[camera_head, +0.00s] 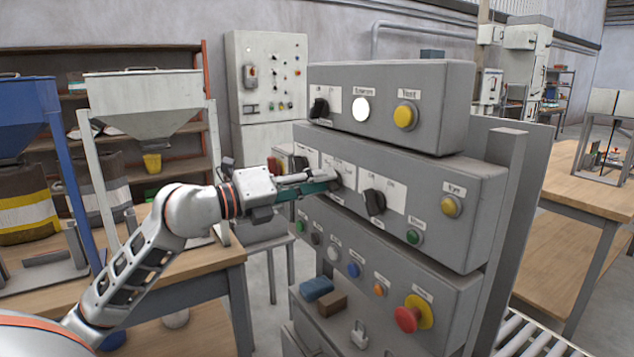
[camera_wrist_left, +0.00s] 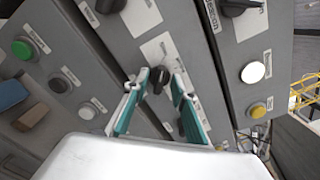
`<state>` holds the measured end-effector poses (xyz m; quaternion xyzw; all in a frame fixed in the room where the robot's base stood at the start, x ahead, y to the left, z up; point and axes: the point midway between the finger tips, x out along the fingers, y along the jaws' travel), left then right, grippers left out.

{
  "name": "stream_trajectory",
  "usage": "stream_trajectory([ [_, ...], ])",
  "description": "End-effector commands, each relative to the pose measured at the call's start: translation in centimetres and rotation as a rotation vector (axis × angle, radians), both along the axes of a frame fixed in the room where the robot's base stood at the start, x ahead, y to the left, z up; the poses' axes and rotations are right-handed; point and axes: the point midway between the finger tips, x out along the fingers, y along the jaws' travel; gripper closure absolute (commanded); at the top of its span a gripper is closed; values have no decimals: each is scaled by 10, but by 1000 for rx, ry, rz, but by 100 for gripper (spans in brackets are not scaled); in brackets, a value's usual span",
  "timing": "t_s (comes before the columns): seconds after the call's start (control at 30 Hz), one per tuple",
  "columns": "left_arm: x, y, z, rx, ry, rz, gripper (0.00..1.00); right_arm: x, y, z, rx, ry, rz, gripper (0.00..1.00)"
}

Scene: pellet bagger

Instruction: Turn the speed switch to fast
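The grey control box's middle panel (camera_head: 440,180) carries a row of black selector knobs on white plates. I cannot read which label is the speed switch's. My left gripper (camera_head: 336,183) reaches in from the left to the middle knob of this row, whose own body is mostly hidden there. In the left wrist view that black knob (camera_wrist_left: 158,78) lies between the teal fingertips, which look spread with small gaps beside it; contact is unclear. A second knob (camera_head: 373,202) is just right of the gripper, and another (camera_head: 300,163) is behind it. My right gripper is out of view.
Above are a black knob (camera_head: 318,109), a white lamp (camera_head: 361,109) and a yellow button (camera_head: 405,115). Below are several coloured buttons and a red emergency stop (camera_head: 408,319). Blue and brown blocks (camera_head: 317,288) lie on a ledge. A wooden table (camera_head: 170,277) stands at left.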

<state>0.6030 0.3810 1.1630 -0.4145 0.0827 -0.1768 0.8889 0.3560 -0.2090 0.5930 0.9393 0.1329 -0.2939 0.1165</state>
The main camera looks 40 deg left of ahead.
Motion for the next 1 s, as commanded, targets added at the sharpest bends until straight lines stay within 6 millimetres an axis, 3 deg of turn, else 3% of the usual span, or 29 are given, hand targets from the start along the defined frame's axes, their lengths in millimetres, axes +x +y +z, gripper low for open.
stream_trajectory([
  [0.03,0,0,0,0,0,0,74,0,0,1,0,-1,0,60],
  [0.13,0,0,0,0,0,0,98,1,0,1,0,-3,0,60],
  [0.17,0,0,0,0,0,0,100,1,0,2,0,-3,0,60],
  [0.63,0,0,-1,55,-22,1,100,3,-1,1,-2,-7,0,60],
  [1.0,0,0,-2,313,-127,0,100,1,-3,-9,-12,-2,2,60],
])
